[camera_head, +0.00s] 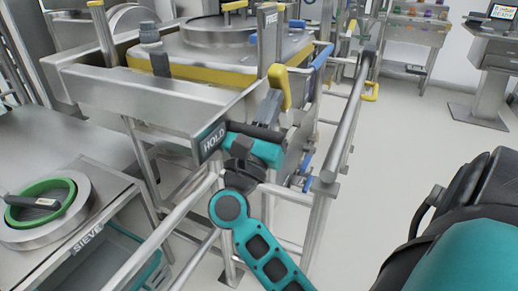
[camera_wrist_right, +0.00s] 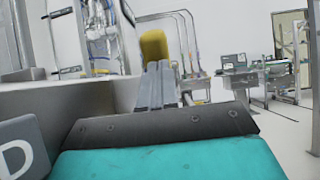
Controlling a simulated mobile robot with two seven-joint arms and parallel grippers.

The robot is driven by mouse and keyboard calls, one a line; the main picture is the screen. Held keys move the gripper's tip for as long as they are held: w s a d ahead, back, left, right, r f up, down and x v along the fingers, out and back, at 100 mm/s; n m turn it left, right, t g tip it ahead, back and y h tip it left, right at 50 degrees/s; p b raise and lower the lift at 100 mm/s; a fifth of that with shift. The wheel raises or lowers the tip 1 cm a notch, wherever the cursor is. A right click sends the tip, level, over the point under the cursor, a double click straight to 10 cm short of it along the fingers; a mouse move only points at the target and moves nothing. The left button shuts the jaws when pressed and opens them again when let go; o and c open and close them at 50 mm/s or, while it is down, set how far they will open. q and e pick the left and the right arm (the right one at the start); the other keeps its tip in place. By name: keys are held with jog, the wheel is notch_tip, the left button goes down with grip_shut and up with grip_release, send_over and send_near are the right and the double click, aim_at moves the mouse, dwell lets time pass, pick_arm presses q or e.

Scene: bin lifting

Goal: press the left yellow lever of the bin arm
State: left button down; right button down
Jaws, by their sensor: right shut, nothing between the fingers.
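A yellow lever (camera_head: 280,88) stands upright at the near end of the steel bin arm, just right of the bin. In the right wrist view the lever (camera_wrist_right: 154,47) shows straight beyond my fingers, its lower part hidden by them. My right gripper (camera_head: 270,103) is shut and empty, its grey fingertips up against or just in front of the lever. I cannot tell whether they touch. In the right wrist view the fingers (camera_wrist_right: 157,72) point at the lever. My left gripper is not in view.
A HOLD sign (camera_head: 213,140) is close left of my right gripper. The steel bin (camera_head: 185,88) with a round lid (camera_head: 215,32) is behind. A steel rail (camera_head: 350,110) runs right of the lever. A sieve with a green ring (camera_head: 42,200) is at left.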

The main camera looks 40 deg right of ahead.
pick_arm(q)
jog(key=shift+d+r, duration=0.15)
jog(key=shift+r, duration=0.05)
pick_arm(e)
jog(key=shift+x, duration=0.95)
jog(key=shift+r, duration=0.25)
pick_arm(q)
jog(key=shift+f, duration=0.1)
pick_arm(e)
jog(key=shift+a+f, duration=0.15)
